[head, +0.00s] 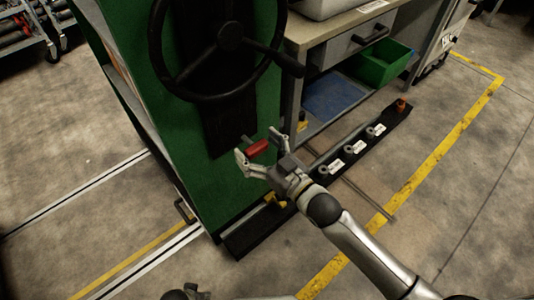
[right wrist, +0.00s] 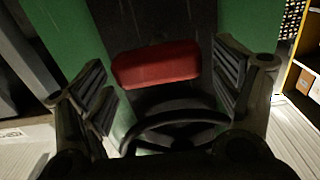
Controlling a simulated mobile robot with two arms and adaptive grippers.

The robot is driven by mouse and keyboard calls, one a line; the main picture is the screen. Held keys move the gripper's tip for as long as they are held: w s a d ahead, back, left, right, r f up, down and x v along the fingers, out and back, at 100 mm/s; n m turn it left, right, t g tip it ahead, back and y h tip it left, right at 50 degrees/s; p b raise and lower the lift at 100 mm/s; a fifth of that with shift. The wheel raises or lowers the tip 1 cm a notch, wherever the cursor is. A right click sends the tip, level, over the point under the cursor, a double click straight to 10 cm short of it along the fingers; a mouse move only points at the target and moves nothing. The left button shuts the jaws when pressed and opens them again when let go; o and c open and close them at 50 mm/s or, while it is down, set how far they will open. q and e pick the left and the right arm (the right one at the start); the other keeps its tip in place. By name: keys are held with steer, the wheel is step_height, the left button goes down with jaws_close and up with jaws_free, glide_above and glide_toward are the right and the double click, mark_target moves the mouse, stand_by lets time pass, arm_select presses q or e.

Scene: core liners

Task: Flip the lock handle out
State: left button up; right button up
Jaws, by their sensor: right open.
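The red lock handle (head: 258,148) sits on the front of the green machine body (head: 262,95), below the black handwheel. My right gripper (head: 256,145) is open, with one finger on each side of the red handle. In the right wrist view the handle (right wrist: 157,65) lies crosswise between the two open fingers, with a visible gap to the right finger. Whether the left finger touches it is hard to tell. At the bottom edge of the head view a dark part, probably of my left arm, just shows; its fingers cannot be made out.
The black handwheel (head: 230,38) with its spokes is just above my right gripper. A workbench (head: 325,28) with a green bin (head: 383,66) stands to the right. A black floor rail (head: 395,120) with several labelled fittings lies behind my right arm. Open floor lies left.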

steer(key=v, duration=1.1)
steer(key=shift+s+d, duration=0.2)
steer(key=shift+s, duration=0.1)
